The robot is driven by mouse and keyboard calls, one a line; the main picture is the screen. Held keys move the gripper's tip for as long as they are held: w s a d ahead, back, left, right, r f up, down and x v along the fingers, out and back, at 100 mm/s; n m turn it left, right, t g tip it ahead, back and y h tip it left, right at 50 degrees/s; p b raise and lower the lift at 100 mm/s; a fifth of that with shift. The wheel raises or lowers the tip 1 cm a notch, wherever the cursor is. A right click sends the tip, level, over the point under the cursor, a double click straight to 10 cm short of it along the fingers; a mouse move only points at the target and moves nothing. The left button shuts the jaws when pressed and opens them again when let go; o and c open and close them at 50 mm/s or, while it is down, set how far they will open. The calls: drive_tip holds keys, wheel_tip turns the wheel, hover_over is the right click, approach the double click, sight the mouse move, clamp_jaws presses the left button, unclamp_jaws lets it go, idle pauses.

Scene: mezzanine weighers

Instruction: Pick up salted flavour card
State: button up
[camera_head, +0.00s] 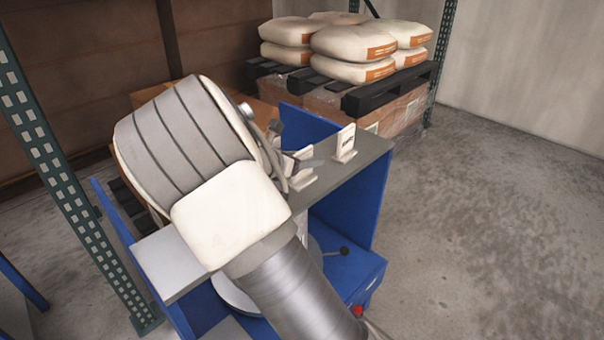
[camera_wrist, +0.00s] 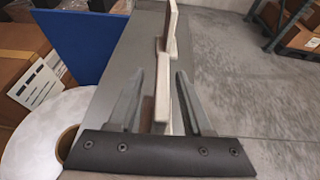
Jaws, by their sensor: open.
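Two pale upright cards on small feet stand on a grey shelf (camera_head: 362,158). The farther card (camera_head: 345,142) bears dark lettering too small to read; it also shows in the wrist view (camera_wrist: 171,28), beyond my fingers. The nearer card (camera_head: 302,166) is partly hidden by my gripper (camera_head: 294,152); I cannot read it or tell which card is salted. In the wrist view my gripper (camera_wrist: 160,76) is open, with the nearer card (camera_wrist: 163,98) seen edge-on between its two fingers. A gap shows on the right; contact on the left is unclear.
The shelf tops a blue stand (camera_head: 372,200) with upright side panels. In the wrist view a white roll (camera_wrist: 40,140) and a carton (camera_wrist: 22,62) lie left of the shelf. Pallets with sacks (camera_head: 350,52) stand behind. A green rack post (camera_head: 62,180) is at left; open floor at right.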

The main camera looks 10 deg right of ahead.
drive_tip(key=shift+w+d+f, duration=0.15)
drive_tip(key=shift+w+d, duration=0.2)
drive_tip(key=shift+d, duration=0.1)
clamp_jaws()
